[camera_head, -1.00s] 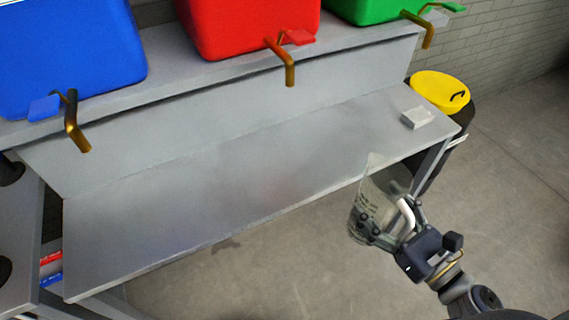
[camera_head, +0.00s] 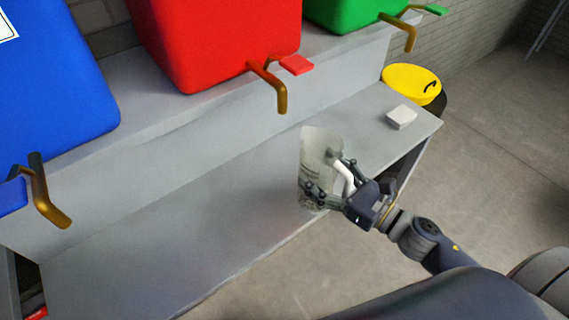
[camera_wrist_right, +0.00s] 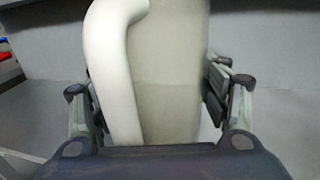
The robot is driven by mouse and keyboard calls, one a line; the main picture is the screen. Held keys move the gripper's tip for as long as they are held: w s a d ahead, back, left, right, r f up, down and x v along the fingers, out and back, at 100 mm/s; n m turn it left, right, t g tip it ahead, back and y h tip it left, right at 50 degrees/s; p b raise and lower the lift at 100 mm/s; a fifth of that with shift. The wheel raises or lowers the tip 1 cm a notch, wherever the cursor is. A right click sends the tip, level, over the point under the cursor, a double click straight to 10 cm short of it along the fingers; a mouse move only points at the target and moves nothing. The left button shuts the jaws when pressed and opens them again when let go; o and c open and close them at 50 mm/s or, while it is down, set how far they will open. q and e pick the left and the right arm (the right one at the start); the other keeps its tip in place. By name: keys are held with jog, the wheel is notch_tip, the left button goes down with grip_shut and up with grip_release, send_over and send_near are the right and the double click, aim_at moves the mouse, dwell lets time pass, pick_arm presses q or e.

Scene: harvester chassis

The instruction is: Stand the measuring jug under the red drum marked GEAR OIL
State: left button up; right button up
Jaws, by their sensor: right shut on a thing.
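The clear measuring jug (camera_head: 318,152) with a white handle is upright in my right gripper (camera_head: 328,192), over the front part of the lower grey shelf. I cannot tell whether its base touches the shelf. In the right wrist view the fingers (camera_wrist_right: 160,110) stand on both sides of the jug (camera_wrist_right: 175,70) and its handle. The red drum (camera_head: 220,40) stands on the upper ledge, with its brass spout (camera_head: 281,95) and red lever above and to the left of the jug. No marking shows on its visible faces. My left gripper is not in view.
A blue drum (camera_head: 55,90) with a brass spout (camera_head: 48,205) stands left and a green drum (camera_head: 350,12) right. A small white block (camera_head: 401,117) lies at the shelf's right end. A yellow-lidded bin (camera_head: 411,82) stands beyond. The lower shelf (camera_head: 200,210) is clear under the spouts.

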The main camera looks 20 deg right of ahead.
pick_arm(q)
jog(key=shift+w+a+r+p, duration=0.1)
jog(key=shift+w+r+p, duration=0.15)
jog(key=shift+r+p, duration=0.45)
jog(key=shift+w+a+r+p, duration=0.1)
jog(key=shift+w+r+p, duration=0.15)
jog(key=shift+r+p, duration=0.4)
pick_arm(e)
jog(key=w+a+f, duration=0.4)
jog(key=w+a, duration=0.1)
jog(key=w, duration=0.2)
jog(key=shift+w+a+f, duration=0.2)
jog(key=shift+a+f, duration=0.05)
jog(key=shift+a, duration=0.15)
jog(key=o, duration=1.1)
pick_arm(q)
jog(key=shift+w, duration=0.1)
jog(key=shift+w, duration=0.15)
